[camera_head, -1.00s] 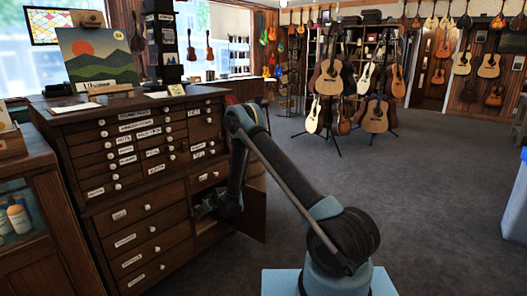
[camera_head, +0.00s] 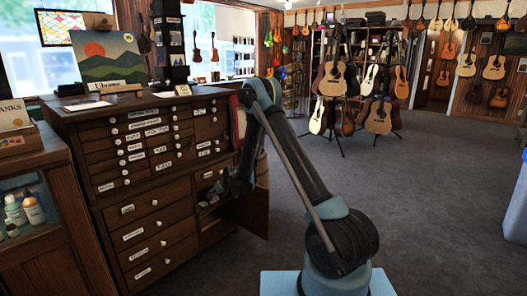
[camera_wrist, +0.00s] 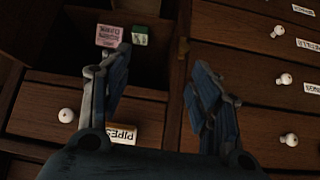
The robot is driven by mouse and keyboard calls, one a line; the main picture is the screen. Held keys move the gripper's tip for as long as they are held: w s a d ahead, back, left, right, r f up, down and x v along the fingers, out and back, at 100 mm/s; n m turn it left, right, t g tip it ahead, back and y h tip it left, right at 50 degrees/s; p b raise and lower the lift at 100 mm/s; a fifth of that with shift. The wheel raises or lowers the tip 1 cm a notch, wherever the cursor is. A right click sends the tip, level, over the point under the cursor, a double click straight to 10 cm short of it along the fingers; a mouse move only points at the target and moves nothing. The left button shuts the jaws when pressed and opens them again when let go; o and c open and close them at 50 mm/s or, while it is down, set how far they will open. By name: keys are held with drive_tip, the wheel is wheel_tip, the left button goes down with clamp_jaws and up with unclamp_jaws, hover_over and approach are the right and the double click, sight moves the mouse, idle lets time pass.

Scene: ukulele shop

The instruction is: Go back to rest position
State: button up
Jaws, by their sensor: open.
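My gripper (camera_head: 222,188) is in front of the open lower compartment (camera_head: 208,198) of the dark wooden cabinet in the head view. In the wrist view my gripper (camera_wrist: 157,76) has its two fingers spread apart with nothing between them. A small pink-and-white box (camera_wrist: 109,36) and a small green box (camera_wrist: 140,35) sit in the compartment, beyond the fingertips. My arm reaches from the lower right of the head view, with its elbow raised.
The compartment's door (camera_head: 254,205) stands open beside my arm. Labelled drawers (camera_head: 150,225) with white knobs are close by. A landscape picture (camera_head: 105,58) stands on the cabinet. Guitars on a stand (camera_head: 338,80) are farther back. Grey carpet (camera_head: 420,185) is clear to the right.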

drive_tip(key=s+d+r+m+h, duration=0.1)
drive_tip(key=s+d+r, duration=0.1)
drive_tip(key=d+r, duration=0.55)
drive_tip(key=s+d+r+m+h, duration=0.1)
drive_tip(key=s+d+r, duration=0.2)
drive_tip(key=d+r, duration=0.45)
drive_tip(key=s+d+r+m+g+h, duration=0.1)
drive_tip(key=s+d+r+m, duration=0.1)
drive_tip(key=s+d+r, duration=0.95)
drive_tip(key=s+d+m+h, duration=0.1)
drive_tip(key=s+d, duration=0.5)
drive_tip(key=s, duration=0.5)
drive_tip(key=s+d+f+m+g+h, duration=0.1)
drive_tip(key=s+d+m, duration=0.1)
drive_tip(key=s+d, duration=0.4)
drive_tip(key=s+d+f+m+g, duration=0.1)
drive_tip(key=s+d, duration=0.5)
drive_tip(key=s, duration=1.1)
drive_tip(key=shift+d+h, duration=0.3)
drive_tip(key=shift+h, duration=0.1)
drive_tip(key=shift+s+d+f+m, duration=0.1)
drive_tip(key=shift+s+f+m, duration=0.2)
drive_tip(key=shift+s, duration=0.1)
drive_tip(key=shift+c, duration=0.8)
drive_tip(key=shift+s, duration=0.1)
drive_tip(key=c, duration=0.4)
drive_tip(key=shift+d, duration=0.15)
